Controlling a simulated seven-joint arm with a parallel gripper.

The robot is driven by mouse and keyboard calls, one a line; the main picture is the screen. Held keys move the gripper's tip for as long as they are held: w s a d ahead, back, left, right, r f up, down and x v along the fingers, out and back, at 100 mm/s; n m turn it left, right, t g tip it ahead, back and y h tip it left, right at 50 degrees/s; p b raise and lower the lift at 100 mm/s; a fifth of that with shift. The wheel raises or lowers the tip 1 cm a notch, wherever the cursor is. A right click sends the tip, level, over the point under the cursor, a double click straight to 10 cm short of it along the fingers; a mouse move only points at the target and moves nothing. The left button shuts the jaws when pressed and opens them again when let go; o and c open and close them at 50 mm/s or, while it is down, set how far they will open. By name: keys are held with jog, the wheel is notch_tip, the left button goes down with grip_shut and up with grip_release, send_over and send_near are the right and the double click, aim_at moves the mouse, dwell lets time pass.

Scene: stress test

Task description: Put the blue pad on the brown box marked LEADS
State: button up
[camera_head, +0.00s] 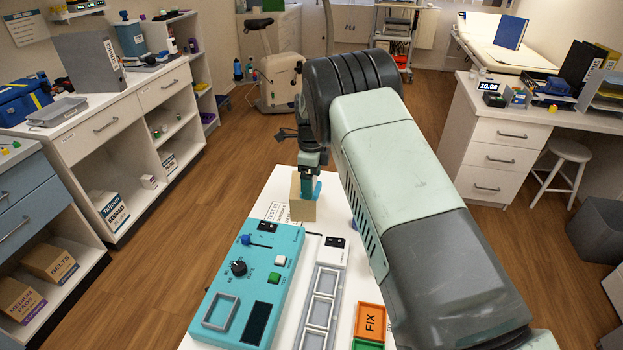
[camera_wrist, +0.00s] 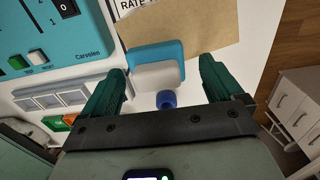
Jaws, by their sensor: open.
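A brown box (camera_head: 302,210) stands at the far end of the white table, below my gripper; no LEADS marking is readable. Its top (camera_wrist: 200,22) also shows in the wrist view. The blue pad (camera_wrist: 148,52), with a pale grey face, is at the box's near edge and partly overlaps it in view; I cannot tell whether it rests on it. A blue patch (camera_head: 317,190) beside the box in the head view appears to be this pad. My gripper (camera_wrist: 160,82) is open, its teal fingers apart on either side of the pad's grey part, with no clear contact.
A teal device panel (camera_head: 252,275), a grey tray row (camera_head: 321,298) and an orange FIX block (camera_head: 369,318) lie on the white table (camera_head: 284,186). A small blue round piece (camera_wrist: 166,100) lies near the pad. Cabinets (camera_head: 105,128) stand left; open floor surrounds the table.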

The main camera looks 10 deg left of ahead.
notch_tip(320, 180, up, 12)
jog(key=s+d+r+n+t+y, duration=0.1)
jog(key=s+d+r+n, duration=0.3)
jog(key=s+d+r, duration=0.55)
jog(key=s+d+r+n+t, duration=0.2)
jog(key=s+d+r+n, duration=0.35)
jog(key=r, duration=0.75)
jog(key=s+d+n+t, duration=0.1)
jog(key=s+d+n, duration=0.2)
jog(key=s, duration=0.4)
jog(key=s+d+f+n, duration=0.1)
jog(key=s+d+n, duration=0.2)
jog(key=s, duration=0.5)
jog(key=s+d+n+t+h, duration=0.1)
jog(key=s+d+n, duration=0.2)
jog(key=s+d, duration=0.2)
jog(key=s, duration=0.2)
jog(key=shift+s+d+f+t, duration=0.25)
jog(key=shift+s+d+t, duration=0.05)
